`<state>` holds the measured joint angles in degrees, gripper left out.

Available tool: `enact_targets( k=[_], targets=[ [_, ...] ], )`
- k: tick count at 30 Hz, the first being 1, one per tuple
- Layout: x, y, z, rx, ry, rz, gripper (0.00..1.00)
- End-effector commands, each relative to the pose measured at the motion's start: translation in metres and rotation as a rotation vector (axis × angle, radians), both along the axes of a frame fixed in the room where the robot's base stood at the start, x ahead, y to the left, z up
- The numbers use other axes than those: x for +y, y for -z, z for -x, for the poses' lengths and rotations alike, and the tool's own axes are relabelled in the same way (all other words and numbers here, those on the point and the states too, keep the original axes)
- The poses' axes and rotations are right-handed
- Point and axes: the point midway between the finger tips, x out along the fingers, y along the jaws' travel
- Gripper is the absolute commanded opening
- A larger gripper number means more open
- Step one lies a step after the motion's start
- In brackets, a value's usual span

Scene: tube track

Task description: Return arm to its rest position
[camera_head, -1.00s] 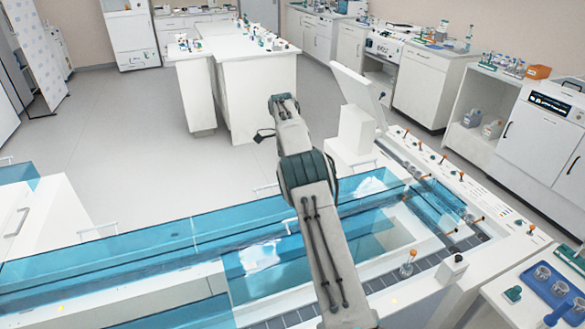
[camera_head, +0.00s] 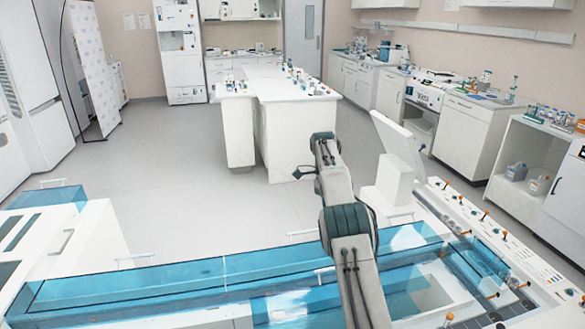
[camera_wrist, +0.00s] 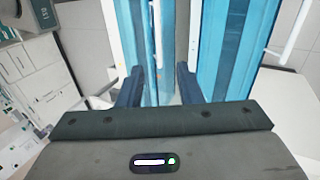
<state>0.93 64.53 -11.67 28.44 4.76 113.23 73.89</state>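My gripper (camera_wrist: 160,88) shows in the wrist view with its two dark fingers spread apart and nothing between them. Below it in that view run the blue translucent covers (camera_wrist: 226,45) of the tube track. In the head view my arm (camera_head: 348,215) reaches forward above the track, whose blue cover (camera_head: 130,288) crosses the foreground. My gripper cannot be clearly made out in the head view.
A white device with a raised panel (camera_head: 398,145) stands just right of my arm. A white island bench (camera_head: 290,130) stands beyond it. Counters with lab equipment (camera_head: 470,125) line the right side. Open floor (camera_head: 180,180) lies to the left.

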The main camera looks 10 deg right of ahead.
Motion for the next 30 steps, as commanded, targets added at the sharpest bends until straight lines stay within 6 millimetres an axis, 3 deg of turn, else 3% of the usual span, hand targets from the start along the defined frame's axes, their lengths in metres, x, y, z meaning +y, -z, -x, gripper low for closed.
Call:
enact_targets(
  k=[6,14,21,30],
  targets=[
    [-0.002,-0.045,0.014,-0.080,-0.102,-0.070,0.32],
    [-0.001,-0.090,0.044,-0.179,-0.256,-0.143,0.32],
    [0.004,-0.123,0.083,-0.270,-0.413,-0.194,0.32],
    [0.015,-0.147,0.145,-0.376,-0.628,-0.232,0.32]
  ],
)
